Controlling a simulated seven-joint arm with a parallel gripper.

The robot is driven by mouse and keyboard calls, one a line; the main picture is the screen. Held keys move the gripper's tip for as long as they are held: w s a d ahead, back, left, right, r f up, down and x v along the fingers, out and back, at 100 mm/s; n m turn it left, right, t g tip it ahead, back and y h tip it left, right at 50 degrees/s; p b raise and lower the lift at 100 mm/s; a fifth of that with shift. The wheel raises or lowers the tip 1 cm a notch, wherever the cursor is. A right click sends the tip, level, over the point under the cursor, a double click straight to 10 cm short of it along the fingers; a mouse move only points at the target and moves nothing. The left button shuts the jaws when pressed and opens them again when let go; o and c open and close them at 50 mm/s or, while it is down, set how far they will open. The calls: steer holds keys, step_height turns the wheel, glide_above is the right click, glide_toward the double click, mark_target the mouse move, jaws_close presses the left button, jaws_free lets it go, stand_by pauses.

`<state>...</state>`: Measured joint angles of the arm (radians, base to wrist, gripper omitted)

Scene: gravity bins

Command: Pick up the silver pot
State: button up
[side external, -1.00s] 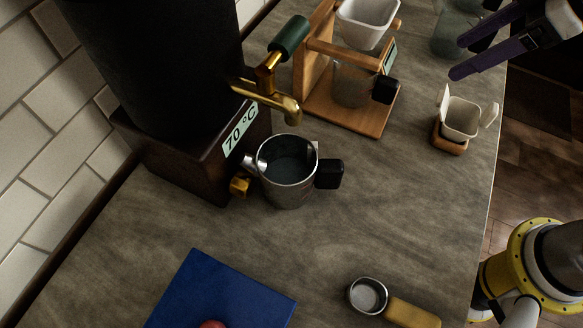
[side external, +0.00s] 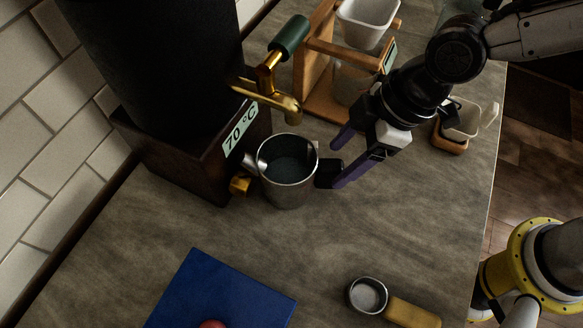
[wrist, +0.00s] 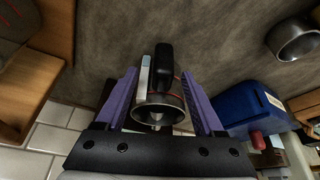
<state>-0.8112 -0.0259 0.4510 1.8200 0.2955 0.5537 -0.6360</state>
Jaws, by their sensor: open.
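The silver pot (side external: 288,185) stands upright on the counter under the brass tap, with its black handle (side external: 327,174) on the right side. My gripper (side external: 341,162) is open, to the right of the pot, with its purple fingers pointing toward the handle. The lower finger overlaps the handle in the side view; I cannot tell whether they touch. In the wrist view the pot (wrist: 158,117) and its handle (wrist: 164,58) appear between the two spread fingers (wrist: 159,78). Nothing is gripped.
A dark boiler marked 70 °C (side external: 160,70) with its brass tap (side external: 272,97) stands close behind the pot. A wooden dripper stand (side external: 310,95) and a small white cup (side external: 462,120) are near the arm.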

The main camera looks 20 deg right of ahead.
mark_target(314, 183)
steer(key=shift+a+x, duration=0.15)
steer(key=shift+x, duration=1.3)
steer(key=shift+a+x, duration=0.15)
steer(key=shift+x, duration=1.25)
steer(key=shift+s+r, duration=0.1)
steer(key=shift+r, duration=0.05)
jaws_close()
steer(key=shift+r, duration=0.1)
